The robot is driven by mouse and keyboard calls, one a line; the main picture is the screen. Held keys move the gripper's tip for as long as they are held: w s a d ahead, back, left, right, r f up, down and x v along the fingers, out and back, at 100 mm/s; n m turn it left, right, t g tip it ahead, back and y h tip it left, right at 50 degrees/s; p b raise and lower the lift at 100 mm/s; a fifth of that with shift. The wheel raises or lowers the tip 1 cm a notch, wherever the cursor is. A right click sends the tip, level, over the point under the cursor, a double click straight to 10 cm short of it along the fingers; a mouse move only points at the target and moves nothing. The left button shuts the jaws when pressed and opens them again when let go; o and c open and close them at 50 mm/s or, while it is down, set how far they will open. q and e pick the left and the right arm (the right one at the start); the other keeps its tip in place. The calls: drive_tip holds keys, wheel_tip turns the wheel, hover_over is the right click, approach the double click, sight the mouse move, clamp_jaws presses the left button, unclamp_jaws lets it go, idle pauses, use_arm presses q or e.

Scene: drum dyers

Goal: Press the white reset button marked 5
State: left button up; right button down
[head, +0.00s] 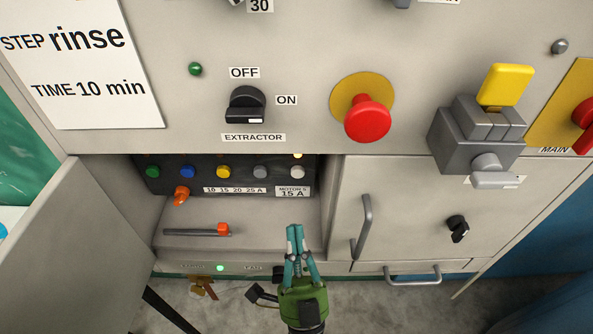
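In the head view, a row of round buttons sits on the dark panel inside an open compartment below the main panel. A white button (298,172) is at the right end of the row. A label (293,190) under it reads MOTOR with a character like 5 or S, and 15 A. I cannot make out a separate 5 on the button itself. My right gripper (295,228) has teal fingers pointing up, tips together with nothing between them. In the picture its tips lie below the label, apart from the white button. My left gripper is not in view.
Green (152,172), blue (188,172), yellow (224,172) and grey (260,172) buttons share the row. An open door (75,245) stands at left. A closed door with a handle (364,225) is at right. The red mushroom button (368,120) and black extractor knob (246,103) project above.

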sight(298, 172)
drive_tip(key=w+r+m+h+b, duration=0.1)
drive_tip(key=w+b, duration=0.1)
drive_tip(key=w, duration=0.6)
drive_tip(key=shift+w+d+r+m+t+h, duration=0.15)
drive_tip(key=shift+d+r+m+t+h, duration=0.15)
drive_tip(key=shift+m+h, duration=0.1)
idle(1.2)
drive_tip(key=shift+w+b, duration=0.1)
drive_tip(key=shift+b, duration=0.2)
drive_tip(key=shift+w, duration=0.3)
drive_tip(key=shift+w+b, duration=0.3)
drive_tip(key=shift+w, duration=0.15)
idle(0.8)
drive_tip(key=shift+s, duration=0.2)
drive_tip(key=shift+s+p, duration=0.3)
drive_tip(key=shift+s, duration=0.4)
